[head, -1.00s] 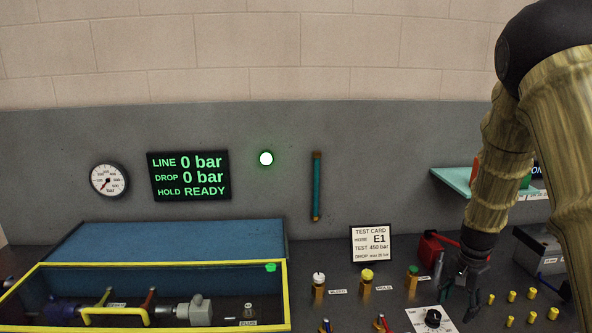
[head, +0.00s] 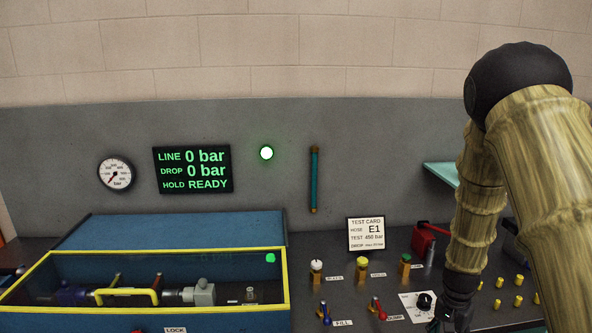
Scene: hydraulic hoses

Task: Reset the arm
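My gripper (head: 452,312) hangs from my arm at the lower right of the head view, over the bench close to a black dial on a white plate (head: 424,302). It is dark, partly cut off by the lower edge, and its fingers are hard to make out. I cannot tell whether it is open or shut. My wood-patterned arm fills the right side of the view.
A blue test box (head: 180,233) with a yellow-framed front stands at the left. Several valves, such as the yellow-topped one (head: 361,267), a test card (head: 366,234) and small yellow fittings (head: 519,280) are on the bench. A teal shelf (head: 440,172) is behind my arm.

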